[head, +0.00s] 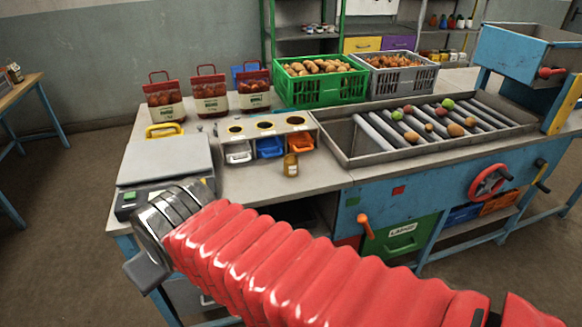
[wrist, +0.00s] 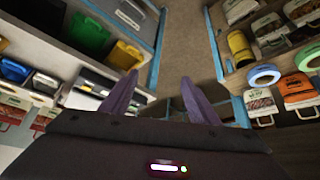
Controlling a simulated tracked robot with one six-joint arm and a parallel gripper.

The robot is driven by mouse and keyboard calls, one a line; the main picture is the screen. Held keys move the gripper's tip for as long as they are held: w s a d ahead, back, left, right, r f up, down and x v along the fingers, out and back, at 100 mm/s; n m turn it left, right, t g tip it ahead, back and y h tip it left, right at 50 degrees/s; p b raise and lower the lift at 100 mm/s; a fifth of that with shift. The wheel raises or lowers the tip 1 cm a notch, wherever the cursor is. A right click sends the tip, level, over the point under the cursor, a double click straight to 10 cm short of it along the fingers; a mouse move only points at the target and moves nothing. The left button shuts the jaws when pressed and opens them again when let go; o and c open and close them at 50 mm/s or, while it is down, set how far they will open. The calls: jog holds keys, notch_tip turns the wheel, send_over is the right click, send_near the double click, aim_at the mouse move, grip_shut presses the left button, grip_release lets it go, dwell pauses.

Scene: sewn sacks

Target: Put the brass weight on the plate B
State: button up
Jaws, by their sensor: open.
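A small brass-coloured object (head: 291,165), which looks like the brass weight, stands upright on the bench just in front of the orange bin. A scale with a flat grey plate (head: 165,160) sits at the bench's left end. No letter B is readable on it, so I cannot tell whether this is plate B. In the head view my gripper (head: 147,272) shows only partly, beyond the red sleeve of my arm, in front of the bench's left end. In the wrist view my gripper (wrist: 158,84) has its two purple fingers apart with nothing between them. The weight is not recognisable there.
A rack with white, blue and orange bins (head: 269,147) stands behind the weight. Several red-topped sacks (head: 210,93) stand behind it. A green crate of potatoes (head: 318,86) and a roller tray (head: 345,150) lie to the right. Bare bench (head: 245,185) shows between scale and weight.

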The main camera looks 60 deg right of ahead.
jog(key=shift+o, duration=0.5)
jog(key=w+d+f+m+t+h, duration=0.2)
jog(key=w+d+f, duration=0.1)
jog(key=w+d, duration=0.6)
jog(key=d, duration=0.3)
jog(key=shift+d+f+h, duration=0.25)
jog(key=shift+d+h, duration=0.1)
jog(key=shift+h, duration=0.05)
jog(key=s+d+f+m+t+h, duration=0.1)
jog(key=d+f+m+t+h, duration=0.2)
jog(key=d, duration=0.9)
jog(key=d+f+h, duration=0.2)
jog(key=d+f, duration=0.3)
jog(key=d, duration=0.7)
jog(key=s+d+f+m+h, duration=0.1)
jog(key=s+d+h, duration=0.1)
jog(key=s, duration=0.3)
jog(key=s+d+f+m+t+h, duration=0.1)
jog(key=s+d+m+h, duration=0.1)
jog(key=s, duration=0.3)
jog(key=shift+d+f+t, duration=0.25)
jog(key=shift+d+t, duration=0.05)
jog(key=shift+d, duration=0.6)
jog(key=shift+w, duration=0.25)
